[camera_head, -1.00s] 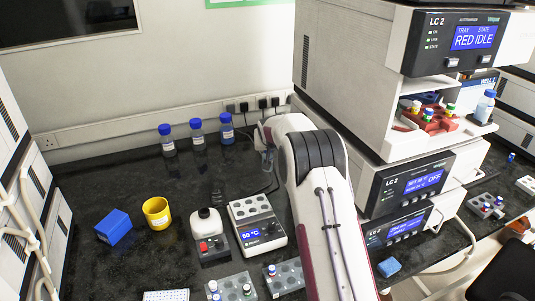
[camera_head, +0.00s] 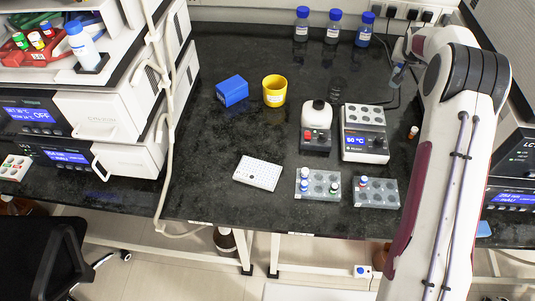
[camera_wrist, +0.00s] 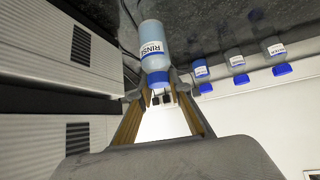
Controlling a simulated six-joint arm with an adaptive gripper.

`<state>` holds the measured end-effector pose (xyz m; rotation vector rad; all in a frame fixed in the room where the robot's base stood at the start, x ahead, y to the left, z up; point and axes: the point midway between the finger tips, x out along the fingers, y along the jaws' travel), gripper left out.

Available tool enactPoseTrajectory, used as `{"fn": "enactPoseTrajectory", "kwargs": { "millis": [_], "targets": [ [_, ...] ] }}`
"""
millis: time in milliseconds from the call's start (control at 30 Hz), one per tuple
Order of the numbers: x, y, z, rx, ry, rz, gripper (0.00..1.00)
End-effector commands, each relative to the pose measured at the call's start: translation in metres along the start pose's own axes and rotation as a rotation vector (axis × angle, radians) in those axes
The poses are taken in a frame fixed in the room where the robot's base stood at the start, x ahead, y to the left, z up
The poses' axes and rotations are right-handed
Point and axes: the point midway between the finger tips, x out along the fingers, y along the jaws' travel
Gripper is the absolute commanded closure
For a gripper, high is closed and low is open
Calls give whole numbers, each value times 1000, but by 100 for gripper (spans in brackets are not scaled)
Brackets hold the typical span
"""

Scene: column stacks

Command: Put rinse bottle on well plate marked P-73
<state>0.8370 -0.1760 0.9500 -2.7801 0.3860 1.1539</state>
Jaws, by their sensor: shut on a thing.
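My gripper (camera_wrist: 158,92) is shut on the blue cap of the rinse bottle (camera_wrist: 153,40), a pale blue bottle labelled "RINSE". In the head view the rinse bottle (camera_head: 397,75) hangs below my gripper (camera_head: 402,58) near the back of the bench, above the surface and partly hidden by my arm. A white well plate (camera_head: 258,172) lies flat on the bench's front middle, well to the left of and nearer than my gripper. Its top looks clear. Any mark on it is too small to read.
Tube racks (camera_head: 318,184) and (camera_head: 376,192) lie right of the plate. Behind them stand a heater block (camera_head: 363,130) and a white-topped device (camera_head: 316,118). A yellow cup (camera_head: 274,90), a blue box (camera_head: 231,90) and several blue-capped bottles (camera_head: 333,28) stand further back. Bench left of the plate is clear.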

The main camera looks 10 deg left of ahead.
Motion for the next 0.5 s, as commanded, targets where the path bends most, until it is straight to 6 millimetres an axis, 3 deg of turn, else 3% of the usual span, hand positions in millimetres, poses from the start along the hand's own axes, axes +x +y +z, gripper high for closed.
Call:
{"fn": "enactPoseTrajectory", "kwargs": {
  "millis": [500],
  "targets": [
    [-33,-32,38,-34,2,-60,100]
  ]
}}
